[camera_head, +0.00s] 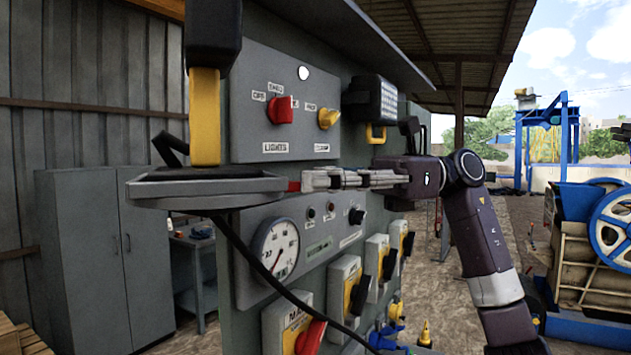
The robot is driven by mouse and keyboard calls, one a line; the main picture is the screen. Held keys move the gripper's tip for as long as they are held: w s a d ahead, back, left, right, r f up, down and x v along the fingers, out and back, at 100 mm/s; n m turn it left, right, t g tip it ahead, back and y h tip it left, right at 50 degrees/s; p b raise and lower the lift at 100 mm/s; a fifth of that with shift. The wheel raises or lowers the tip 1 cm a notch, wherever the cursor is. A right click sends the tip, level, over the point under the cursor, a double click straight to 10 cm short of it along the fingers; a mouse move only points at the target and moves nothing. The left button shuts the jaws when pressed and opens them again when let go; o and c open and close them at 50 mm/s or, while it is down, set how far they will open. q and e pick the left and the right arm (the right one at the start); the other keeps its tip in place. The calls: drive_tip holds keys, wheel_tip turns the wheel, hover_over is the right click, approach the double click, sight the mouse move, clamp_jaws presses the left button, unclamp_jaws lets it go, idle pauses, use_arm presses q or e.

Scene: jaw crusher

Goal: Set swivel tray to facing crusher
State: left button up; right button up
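The swivel tray (235,187) is a shallow dark grey tray in the head view, left of the middle, in front of the control panel (240,115). A yellow and black upright object (205,120) rises at the tray. My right gripper (303,181) comes in from the right, with its fingers pointing left at the tray's right end. A small red part shows between the fingertips and the tray. The fingers are seen edge-on, so their opening and any contact are unclear. A blue machine with a large wheel (612,232), perhaps the crusher, stands far right. My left gripper is out of view.
The panel has a red switch (281,110), a yellow switch (328,118), a round gauge (275,250) and several lower switches. A black cable (262,272) hangs below the tray. A grey cabinet (90,260) stands at left. Open ground lies behind my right arm.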

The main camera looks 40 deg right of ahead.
drive_tip(key=v, duration=1.2)
drive_tip(key=shift+w+r, duration=0.1)
drive_tip(key=shift+c, duration=0.6)
